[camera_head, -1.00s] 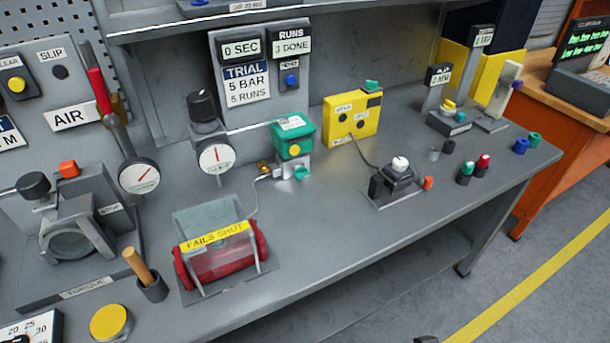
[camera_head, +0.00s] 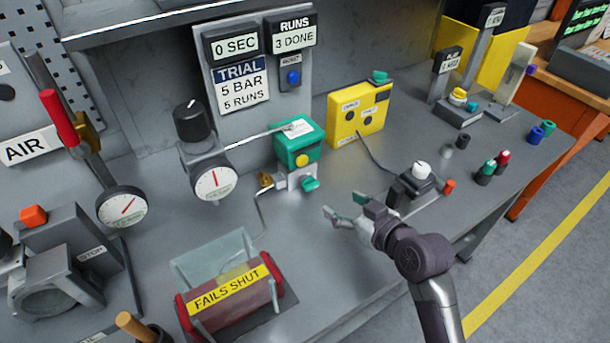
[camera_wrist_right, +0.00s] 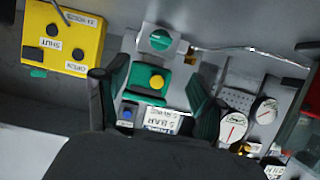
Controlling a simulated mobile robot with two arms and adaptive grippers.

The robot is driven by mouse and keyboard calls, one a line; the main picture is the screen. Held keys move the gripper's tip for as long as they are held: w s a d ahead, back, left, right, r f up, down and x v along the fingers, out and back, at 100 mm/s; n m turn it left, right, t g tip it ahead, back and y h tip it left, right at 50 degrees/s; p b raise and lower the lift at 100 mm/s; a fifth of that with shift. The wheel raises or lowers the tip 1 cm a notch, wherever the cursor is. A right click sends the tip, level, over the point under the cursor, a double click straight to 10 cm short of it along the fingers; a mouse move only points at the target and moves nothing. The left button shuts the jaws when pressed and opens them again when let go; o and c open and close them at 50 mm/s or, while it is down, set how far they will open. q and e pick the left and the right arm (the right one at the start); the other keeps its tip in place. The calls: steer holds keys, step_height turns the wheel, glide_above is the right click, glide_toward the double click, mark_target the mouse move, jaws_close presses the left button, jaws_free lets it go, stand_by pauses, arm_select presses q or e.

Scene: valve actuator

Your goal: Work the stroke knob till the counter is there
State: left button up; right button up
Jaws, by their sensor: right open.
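The counter panel (camera_head: 292,33) reads "RUNS 3 DONE", and the card (camera_head: 242,82) below the "0 SEC" display reads "TRIAL 5 BAR 5 RUNS". A green box with a yellow button (camera_head: 299,143) stands on a metal block with a teal knob (camera_head: 309,184). The teal knob also shows in the right wrist view (camera_wrist_right: 160,40). No readable label marks the stroke knob. My right gripper (camera_head: 345,208) is open and empty, to the right of and nearer than the teal knob, apart from it. In its wrist view the fingers (camera_wrist_right: 158,78) frame the green box. My left gripper is out of view.
A yellow box (camera_head: 358,113) stands behind, cabled to a grey box with a white knob (camera_head: 421,169) beside my right arm. A red cylinder labelled "FAILS SHUT" (camera_head: 230,297) is front left. A gauge (camera_head: 213,184) stands left. Bench between is clear.

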mark_target(311, 184)
steer(key=shift+w+a, duration=0.1)
steer(key=shift+w, duration=0.15)
steer(key=x, duration=0.4)
steer(key=shift+w+a+f+p, duration=0.15)
steer(key=shift+a+p, duration=0.05)
steer(key=shift+p, duration=0.15)
steer(key=x, duration=0.6)
steer(key=shift+f, duration=0.1)
steer(key=shift+w+a+f, duration=0.15)
steer(key=shift+w+a, duration=0.05)
steer(key=shift+w, duration=0.15)
steer(key=shift+w+a+f, duration=0.15)
steer(key=shift+w, duration=0.1)
steer(key=shift+c, duration=0.2)
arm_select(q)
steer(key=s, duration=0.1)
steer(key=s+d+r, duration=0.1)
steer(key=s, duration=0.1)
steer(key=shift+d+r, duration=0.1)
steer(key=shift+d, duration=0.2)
arm_select(e)
steer(key=c, duration=1.1)
